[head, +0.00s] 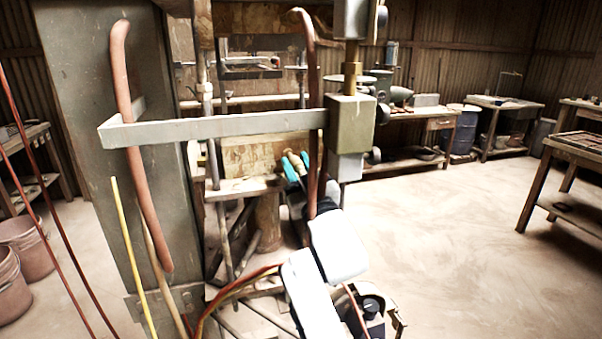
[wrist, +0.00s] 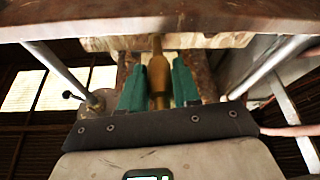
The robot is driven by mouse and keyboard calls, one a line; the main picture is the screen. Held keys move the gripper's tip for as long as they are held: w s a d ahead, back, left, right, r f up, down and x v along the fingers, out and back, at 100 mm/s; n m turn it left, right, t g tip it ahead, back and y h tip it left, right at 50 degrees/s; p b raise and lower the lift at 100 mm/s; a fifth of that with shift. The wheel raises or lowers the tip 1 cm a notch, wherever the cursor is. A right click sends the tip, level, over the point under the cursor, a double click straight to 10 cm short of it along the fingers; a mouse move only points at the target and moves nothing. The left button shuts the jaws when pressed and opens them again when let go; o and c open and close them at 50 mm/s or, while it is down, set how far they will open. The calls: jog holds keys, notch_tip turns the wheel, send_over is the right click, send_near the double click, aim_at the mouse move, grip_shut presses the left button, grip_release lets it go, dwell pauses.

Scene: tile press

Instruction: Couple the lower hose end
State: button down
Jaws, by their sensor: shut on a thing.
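My gripper (head: 293,168) is shut on a brass fitting (head: 299,158), which looks like the hose end. In the wrist view, the same brass fitting (wrist: 158,76) stands upright between the two green fingers (wrist: 158,88). Its narrow top reaches up to a pale block (wrist: 205,41) under a dark beam (wrist: 150,17); I cannot tell whether it touches or is joined to anything. A red-brown hose (head: 311,80) hangs beside the gripper in the head view, and its lower part is hidden behind my arm.
A grey horizontal bar (head: 230,126) crosses in front of the press, ending at a greenish block (head: 349,122). Another red-brown hose (head: 140,190) hangs at the left by a grey post (head: 75,120). A workbench (head: 415,123) stands behind.

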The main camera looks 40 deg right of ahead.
jog(key=shift+w, duration=0.3)
jog(key=c, duration=0.9)
grip_release()
jog(key=shift+d, duration=0.15)
jog(key=b+v, duration=0.2)
jog(key=v, duration=0.8)
jog(key=shift+s+f, duration=0.15)
jog(key=shift+s, duration=0.15)
